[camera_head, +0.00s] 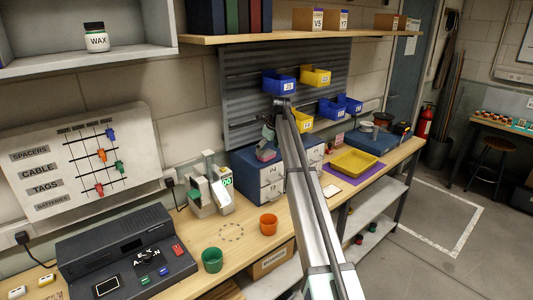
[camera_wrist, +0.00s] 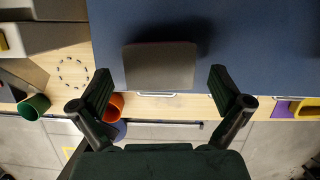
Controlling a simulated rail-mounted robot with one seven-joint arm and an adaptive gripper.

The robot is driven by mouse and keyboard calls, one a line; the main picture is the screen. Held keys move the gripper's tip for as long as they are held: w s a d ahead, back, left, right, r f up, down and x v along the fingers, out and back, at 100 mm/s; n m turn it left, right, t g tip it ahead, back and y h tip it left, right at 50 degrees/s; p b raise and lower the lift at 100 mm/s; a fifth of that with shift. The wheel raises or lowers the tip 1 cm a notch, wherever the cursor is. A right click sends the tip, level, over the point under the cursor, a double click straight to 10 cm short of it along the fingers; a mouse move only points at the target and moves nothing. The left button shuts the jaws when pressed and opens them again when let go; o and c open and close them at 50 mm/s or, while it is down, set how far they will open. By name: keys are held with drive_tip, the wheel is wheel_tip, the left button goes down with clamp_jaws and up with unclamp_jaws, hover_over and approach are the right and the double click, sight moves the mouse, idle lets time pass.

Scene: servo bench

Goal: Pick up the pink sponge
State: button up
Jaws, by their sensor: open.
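A flat block that looks like the pink sponge (camera_head: 266,155) shows in the head view at the top of the blue drawer cabinet (camera_head: 243,168), just under my gripper (camera_head: 267,141). In the wrist view the sponge (camera_wrist: 160,66) is a shaded, grey-brown rectangle over the blue cabinet top (camera_wrist: 250,45), with a dark shadow beside it. My gripper (camera_wrist: 160,72) is open there, one finger to the left and one to the right of the sponge, with gaps on both sides. Nothing is held. The height between fingertips and sponge is hard to judge.
An orange cup (camera_head: 268,224) and a green cup (camera_head: 212,260) stand on the bench in front of the cabinet. A white-and-grey device (camera_head: 209,190) stands left of it. A yellow tray (camera_head: 354,162) on a purple mat lies to the right. Blue and yellow bins (camera_head: 315,76) hang behind.

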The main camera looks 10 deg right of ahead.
sight(269, 153)
drive_tip(key=shift+w+a+f, duration=0.1)
drive_tip(key=shift+w+f, duration=0.05)
drive_tip(key=shift+f, duration=0.5)
drive_tip(key=c, duration=0.9)
drive_tip(key=shift+r+b, duration=0.1)
drive_tip(key=shift+b, duration=0.25)
drive_tip(key=shift+r, duration=0.15)
drive_tip(key=b+v, duration=0.1)
drive_tip(key=v, duration=0.1)
drive_tip(key=b+v, duration=0.1)
drive_tip(key=v, duration=0.1)
drive_tip(key=b+v, duration=0.1)
drive_tip(key=v, duration=0.1)
drive_tip(key=shift+w+a+r+b, duration=0.25)
drive_tip(key=shift+r+b, duration=0.05)
drive_tip(key=shift+s+d+r+b, duration=0.1)
drive_tip(key=shift+s+d+b, duration=0.65)
drive_tip(key=shift+s+d, duration=1.4)
drive_tip(key=shift+s+d+b, duration=0.8)
drive_tip(key=shift+s+d, duration=0.25)
drive_tip(key=shift+s, duration=2.2)
drive_tip(key=shift+s+d+r+b, duration=0.1)
drive_tip(key=shift+s+d+b, duration=0.65)
drive_tip(key=shift+s+d, duration=1.45)
drive_tip(key=shift+s+a, duration=0.55)
